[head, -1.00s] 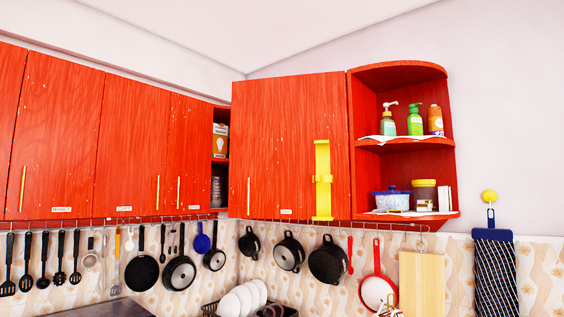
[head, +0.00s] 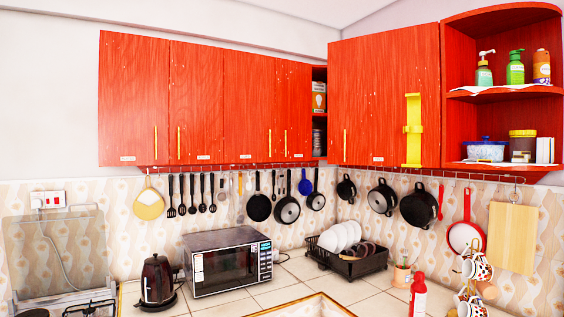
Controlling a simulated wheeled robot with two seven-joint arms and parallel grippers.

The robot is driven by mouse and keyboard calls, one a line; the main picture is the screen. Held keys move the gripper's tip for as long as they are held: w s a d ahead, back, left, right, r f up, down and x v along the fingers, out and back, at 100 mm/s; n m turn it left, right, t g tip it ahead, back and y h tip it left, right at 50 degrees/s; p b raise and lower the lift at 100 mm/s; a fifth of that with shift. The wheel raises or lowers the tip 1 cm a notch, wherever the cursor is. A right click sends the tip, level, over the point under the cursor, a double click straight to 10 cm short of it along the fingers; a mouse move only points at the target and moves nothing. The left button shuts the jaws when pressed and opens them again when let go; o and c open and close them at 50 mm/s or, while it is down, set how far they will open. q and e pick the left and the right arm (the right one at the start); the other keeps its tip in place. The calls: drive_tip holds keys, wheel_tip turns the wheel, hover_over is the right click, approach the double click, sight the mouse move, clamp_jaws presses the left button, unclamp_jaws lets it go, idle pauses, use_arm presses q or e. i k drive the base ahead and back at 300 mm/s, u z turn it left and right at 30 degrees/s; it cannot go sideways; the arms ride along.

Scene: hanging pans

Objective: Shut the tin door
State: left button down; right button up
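Several red cabinet doors hang on the wall, each with a small label too small to read, so I cannot tell which is the tin door. A narrow red door (head: 297,105) with a yellow handle (head: 285,142) is beside a gap showing open shelves (head: 319,114) with a box and dark stacked items. Right of the gap is a wide red door (head: 375,90) with a handle near its left edge. The left doors (head: 135,95) look flush. Neither of my grippers is in view.
Pans and utensils (head: 259,207) hang below the cabinets. The counter holds a kettle (head: 157,280), a microwave (head: 228,265), a dish rack (head: 346,262), a red bottle (head: 418,296) and mugs on a stand (head: 477,267). Open corner shelves (head: 503,90) hold bottles.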

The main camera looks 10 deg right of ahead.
sight(381, 83)
drive_tip(key=u, duration=0.2)
drive_tip(key=i, duration=1.35)
drive_tip(key=z, duration=0.75)
drive_tip(key=i, duration=1.25)
drive_tip(key=z, duration=1.2)
